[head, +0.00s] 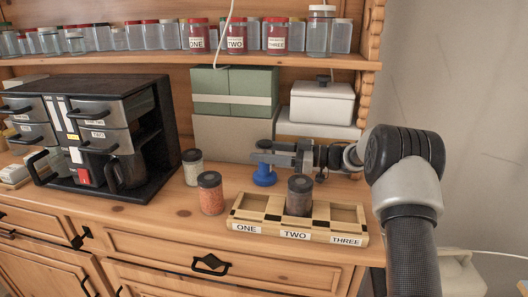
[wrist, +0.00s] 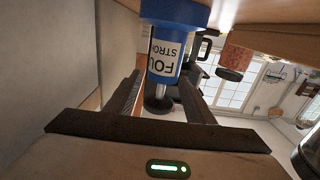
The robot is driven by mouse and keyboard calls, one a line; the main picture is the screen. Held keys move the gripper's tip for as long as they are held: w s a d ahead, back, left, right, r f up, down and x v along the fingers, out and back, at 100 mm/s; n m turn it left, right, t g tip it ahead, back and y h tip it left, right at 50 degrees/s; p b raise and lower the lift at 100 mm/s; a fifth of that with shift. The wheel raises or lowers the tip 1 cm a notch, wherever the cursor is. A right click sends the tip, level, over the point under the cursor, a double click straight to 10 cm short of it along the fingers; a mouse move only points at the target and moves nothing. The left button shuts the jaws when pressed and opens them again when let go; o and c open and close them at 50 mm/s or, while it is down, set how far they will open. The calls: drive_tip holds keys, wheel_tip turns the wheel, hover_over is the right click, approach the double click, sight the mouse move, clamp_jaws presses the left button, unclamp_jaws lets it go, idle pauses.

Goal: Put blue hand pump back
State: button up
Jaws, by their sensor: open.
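The blue hand pump (head: 264,178) stands on the dresser top, left of the arm and behind the wooden tray; its upper part is hidden by my gripper (head: 272,155). In the wrist view, which looks upside down, the pump (wrist: 163,60) shows a blue base, a white label with partly visible black letters, and a dark knob. My gripper (wrist: 162,88) is open, its fingers on either side of the pump. I cannot tell whether they touch it. The wooden tray (head: 238,215) has places marked ONE, TWO and THREE; a dark-lidded jar (head: 299,196) stands in the middle.
An orange-filled jar (head: 210,195) and a pale-filled jar (head: 193,168) stand left of the tray. A black drawer unit (head: 150,90) is farther left. Green boxes (head: 235,82) and a white lidded box (head: 322,104) stand behind. Shelf jars (head: 236,36) line the top.

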drive_tip(key=shift+f, duration=0.35)
drive_tip(key=shift+r+p, duration=0.3)
drive_tip(key=shift+r, duration=0.2)
drive_tip(key=s+d, duration=0.2)
drive_tip(key=d, duration=0.9)
drive_tip(key=shift+d+r+b, duration=0.15)
drive_tip(key=shift+d+b, duration=0.25)
drive_tip(key=shift+b, duration=0.05)
